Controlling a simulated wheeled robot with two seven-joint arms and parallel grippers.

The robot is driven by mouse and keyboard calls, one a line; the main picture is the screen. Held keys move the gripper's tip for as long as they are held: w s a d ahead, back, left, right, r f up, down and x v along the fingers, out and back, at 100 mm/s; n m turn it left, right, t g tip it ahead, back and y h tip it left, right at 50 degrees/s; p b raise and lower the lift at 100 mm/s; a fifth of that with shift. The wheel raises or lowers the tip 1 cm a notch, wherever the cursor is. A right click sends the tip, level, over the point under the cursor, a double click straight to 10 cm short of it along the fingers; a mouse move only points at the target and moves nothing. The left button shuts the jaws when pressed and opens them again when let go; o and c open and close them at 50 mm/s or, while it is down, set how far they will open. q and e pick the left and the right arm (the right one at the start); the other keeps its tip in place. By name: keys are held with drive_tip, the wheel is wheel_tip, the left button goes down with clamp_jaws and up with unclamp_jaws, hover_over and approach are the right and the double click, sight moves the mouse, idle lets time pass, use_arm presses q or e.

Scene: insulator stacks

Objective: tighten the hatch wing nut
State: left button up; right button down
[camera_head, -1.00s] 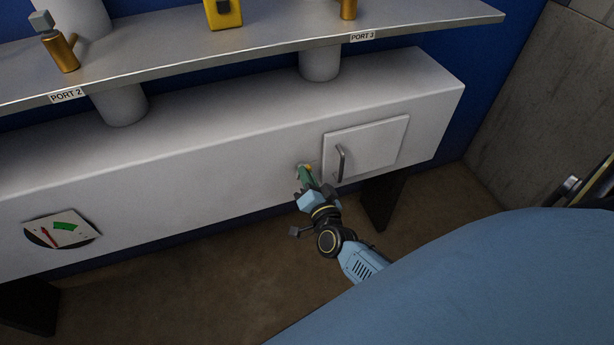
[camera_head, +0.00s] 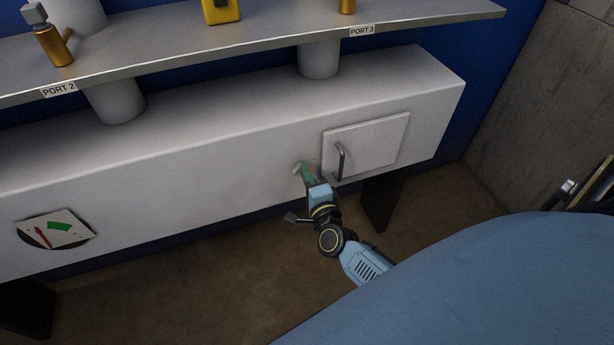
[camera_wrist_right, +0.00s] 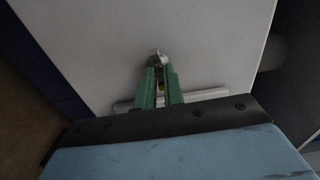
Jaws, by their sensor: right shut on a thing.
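The white hatch (camera_head: 370,146) with its grey handle (camera_head: 341,161) lies flat against the front of the long white box. My right gripper (camera_head: 303,171), with green fingers, is at the box face just left of the hatch. In the right wrist view its fingers (camera_wrist_right: 159,72) are shut on a small metallic piece, the wing nut (camera_wrist_right: 157,58), at the fingertips. The fingers hide most of the nut. My left gripper is not in view.
The box carries a dial gauge (camera_head: 56,229) with a red needle at lower left. A shelf (camera_head: 270,45) above holds brass fittings and a yellow item (camera_head: 221,11). A concrete wall (camera_head: 545,110) stands at right. The floor in front of the box is clear.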

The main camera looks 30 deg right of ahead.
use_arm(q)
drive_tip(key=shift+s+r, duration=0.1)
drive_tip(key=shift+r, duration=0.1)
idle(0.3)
use_arm(e)
drive_tip(key=c, duration=1.5)
unclamp_jaws()
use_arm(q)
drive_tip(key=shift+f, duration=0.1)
